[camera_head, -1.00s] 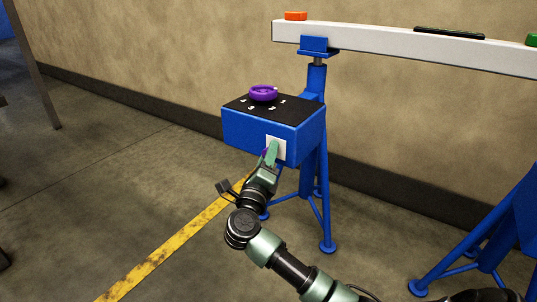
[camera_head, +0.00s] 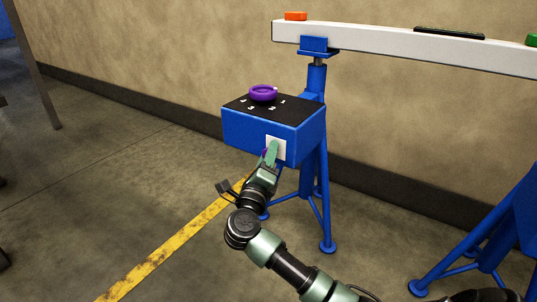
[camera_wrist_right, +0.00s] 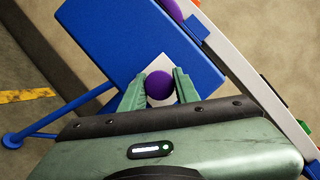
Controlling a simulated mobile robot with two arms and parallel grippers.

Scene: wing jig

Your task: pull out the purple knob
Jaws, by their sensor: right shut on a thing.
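The purple knob (camera_wrist_right: 159,86) is a round ball in front of a white square plate (camera_head: 276,146) on the front face of a blue box (camera_head: 248,132). My right gripper (camera_head: 270,155) is at that plate. In the right wrist view its two green fingers (camera_wrist_right: 160,88) stand on either side of the knob and are shut on it. In the head view the fingers hide most of the knob. My left gripper is not in view.
The box is mounted on a blue stand (camera_head: 318,170) with splayed legs. A long white beam (camera_head: 400,49) with orange, black and green pieces runs behind at the right. Another blue stand (camera_head: 480,240) is at the lower right. The floor at left is open, with a yellow line (camera_head: 180,240).

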